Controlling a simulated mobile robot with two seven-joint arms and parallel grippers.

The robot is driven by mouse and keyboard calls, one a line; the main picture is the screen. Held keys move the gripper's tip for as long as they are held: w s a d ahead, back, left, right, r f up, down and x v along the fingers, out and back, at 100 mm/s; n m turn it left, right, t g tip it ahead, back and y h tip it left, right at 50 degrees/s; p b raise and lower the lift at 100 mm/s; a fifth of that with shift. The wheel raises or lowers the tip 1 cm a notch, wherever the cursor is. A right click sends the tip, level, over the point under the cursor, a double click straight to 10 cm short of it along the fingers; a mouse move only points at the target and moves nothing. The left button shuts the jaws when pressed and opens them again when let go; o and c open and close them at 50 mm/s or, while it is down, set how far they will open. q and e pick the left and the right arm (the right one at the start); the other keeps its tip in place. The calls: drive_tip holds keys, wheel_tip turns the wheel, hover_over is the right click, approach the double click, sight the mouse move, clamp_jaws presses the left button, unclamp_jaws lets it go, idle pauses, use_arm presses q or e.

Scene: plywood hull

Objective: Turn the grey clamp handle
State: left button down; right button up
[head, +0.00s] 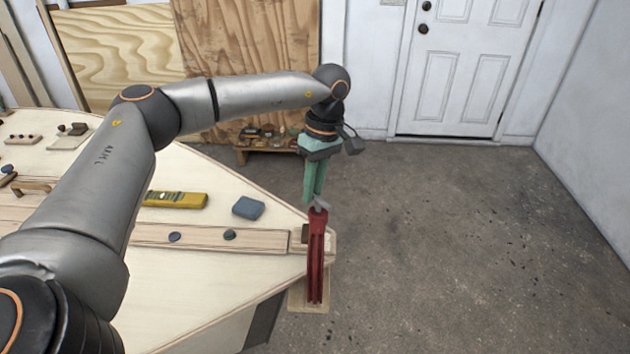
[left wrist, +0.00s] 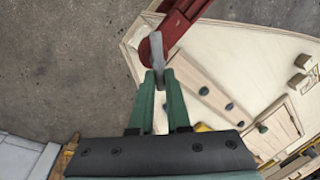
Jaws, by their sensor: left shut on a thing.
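A red clamp (head: 316,262) stands at the pointed end of the plywood hull; it also shows at the top of the left wrist view (left wrist: 180,22). Its grey handle (left wrist: 157,58) sits at the clamp's round red end, and a bit of it shows in the head view (head: 322,204). My left gripper (head: 315,196) points down at the clamp's top. In the left wrist view its green fingers (left wrist: 160,82) are shut on the grey handle, one on each side. The fingers hide part of the handle. My right gripper is in neither view.
The plywood hull (head: 215,270) carries a yellow level (head: 176,199), a blue block (head: 248,208) and small round knobs. A low wooden bench (head: 262,148) with small items stands by the back wall. The concrete floor (head: 450,230) to the right is clear up to the white door (head: 455,75).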

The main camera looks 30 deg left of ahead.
use_arm(q)
drive_tip(key=shift+s+n+p, duration=0.2)
drive_tip(key=shift+n+p, duration=0.2)
drive_tip(key=shift+n, duration=0.6)
drive_tip(key=n, duration=0.1)
drive_tip(key=n+h+p, duration=0.1)
drive_tip(key=n, duration=0.1)
drive_tip(key=shift+s+n, duration=0.3)
drive_tip(key=n+p, duration=0.1)
drive_tip(key=n, duration=0.2)
drive_tip(key=s+n+h+p, duration=0.1)
drive_tip(key=n, duration=0.2)
drive_tip(key=n+t+p, duration=0.1)
drive_tip(key=n, duration=0.3)
drive_tip(key=shift+s+d, duration=0.3)
drive_tip(key=shift+d, duration=0.05)
drive_tip(key=n, duration=0.2)
drive_tip(key=n+t, duration=0.1)
drive_tip(key=shift+s+d+f+n+h, duration=0.1)
drive_tip(key=shift+d+n+h, duration=0.2)
drive_tip(key=n, duration=0.3)
drive_tip(key=shift+s+d+n+t+p, duration=0.1)
drive_tip(key=shift+d+n+t+p, duration=0.2)
drive_tip(key=shift+p, duration=0.1)
drive_tip(key=n, duration=0.3)
drive_tip(key=shift+d+f+t, duration=0.15)
drive_tip(key=shift+d+t, duration=0.15)
drive_tip(key=shift+d+n+t, duration=0.2)
drive_tip(key=shift+n+t, duration=0.1)
drive_tip(key=shift+n, duration=1.4)
